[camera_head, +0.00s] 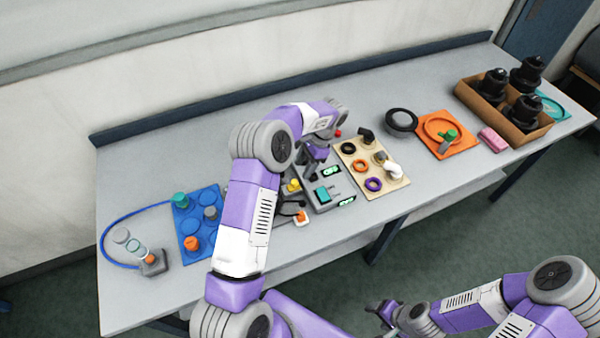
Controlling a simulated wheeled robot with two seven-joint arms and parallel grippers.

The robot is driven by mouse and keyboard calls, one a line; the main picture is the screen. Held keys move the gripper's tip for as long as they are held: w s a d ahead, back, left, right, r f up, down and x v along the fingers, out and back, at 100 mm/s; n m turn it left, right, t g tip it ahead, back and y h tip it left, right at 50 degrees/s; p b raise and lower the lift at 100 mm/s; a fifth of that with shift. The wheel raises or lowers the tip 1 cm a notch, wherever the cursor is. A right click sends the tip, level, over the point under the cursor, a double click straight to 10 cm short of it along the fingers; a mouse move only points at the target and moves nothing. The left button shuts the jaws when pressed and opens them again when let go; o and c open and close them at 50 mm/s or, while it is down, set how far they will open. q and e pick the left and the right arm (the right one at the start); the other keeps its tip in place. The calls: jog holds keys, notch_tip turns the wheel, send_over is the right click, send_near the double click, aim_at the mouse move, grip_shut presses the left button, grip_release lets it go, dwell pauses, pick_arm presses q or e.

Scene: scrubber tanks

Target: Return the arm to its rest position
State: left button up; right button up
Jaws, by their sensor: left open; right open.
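My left arm, purple, white and grey, reaches up over the left-centre of the table and bends to the right. Its gripper (317,155) points down over a grey device (325,194) with green-lit displays and a teal part. The gripper is open; I see nothing held, though its fingertips are small and partly lost against the device. Whether it touches the device I cannot tell. My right arm is folded low at the lower right, in front of the table. Its dark gripper (381,311) is open and empty, clear of the table.
A blue board (188,222) with round parts lies left of my arm. A beige board (352,155) with rings lies right of the device. Farther right are an orange board (462,147), a pink block (493,140) and a cardboard box (487,111) of black parts. Bare tabletop shows behind.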

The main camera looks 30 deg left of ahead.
pick_arm(q)
jog(key=shift+w+d+r, duration=0.1)
jog(key=shift+w+r, duration=0.05)
jog(key=shift+r, duration=0.4)
